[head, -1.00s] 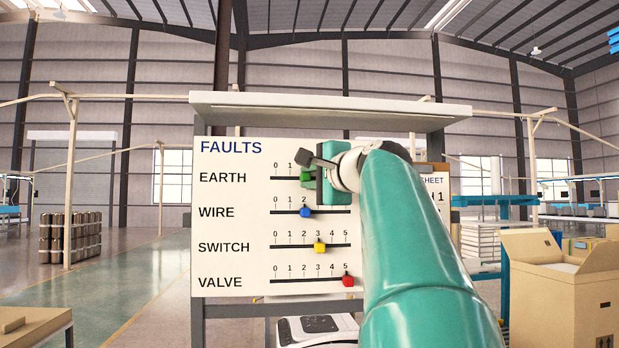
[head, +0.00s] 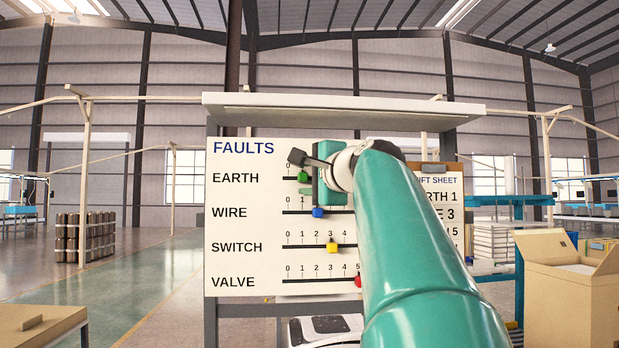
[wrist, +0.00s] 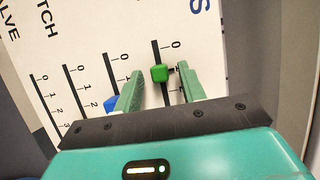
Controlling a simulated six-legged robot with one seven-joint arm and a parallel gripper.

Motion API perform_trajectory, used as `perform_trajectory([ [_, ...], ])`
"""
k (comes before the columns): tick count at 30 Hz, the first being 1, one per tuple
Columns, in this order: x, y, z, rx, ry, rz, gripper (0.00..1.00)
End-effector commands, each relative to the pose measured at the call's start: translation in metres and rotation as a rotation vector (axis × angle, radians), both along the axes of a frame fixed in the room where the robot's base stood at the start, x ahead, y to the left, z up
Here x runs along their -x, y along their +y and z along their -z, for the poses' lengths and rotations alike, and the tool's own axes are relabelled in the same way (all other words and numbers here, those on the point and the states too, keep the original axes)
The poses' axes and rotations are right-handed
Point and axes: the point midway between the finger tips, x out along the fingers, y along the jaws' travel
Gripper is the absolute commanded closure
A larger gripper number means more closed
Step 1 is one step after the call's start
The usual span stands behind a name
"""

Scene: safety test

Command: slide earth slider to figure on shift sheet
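The green earth slider (head: 303,177) sits on the top track of the white FAULTS board (head: 235,265), at about 1. In the wrist view the green slider (wrist: 160,73) lies between the two green fingers of my gripper (wrist: 160,69). The fingers are open, with a visible gap on each side of the slider. In the head view my arm hides the right end of the earth track. The shift sheet (head: 453,183) at the right is partly covered by my arm; its top line ends in "RTH 1".
The blue wire slider (head: 318,212) is just below, close to one finger in the wrist view. The yellow switch slider (head: 333,248) and red valve slider (head: 358,281) are lower. A shelf (head: 345,108) overhangs the board. An open carton (head: 565,290) stands right.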

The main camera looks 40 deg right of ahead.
Motion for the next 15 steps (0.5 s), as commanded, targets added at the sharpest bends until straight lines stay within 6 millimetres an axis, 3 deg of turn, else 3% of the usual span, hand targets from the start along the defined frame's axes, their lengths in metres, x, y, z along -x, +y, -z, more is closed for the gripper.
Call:
perform_trajectory([
  [9, 0.004, 0.001, 0.0, 0.001, 0.0, 0.001, 0.6],
  [15, 0.031, 0.007, -0.001, 0.001, -0.002, 0.002, 0.6],
])
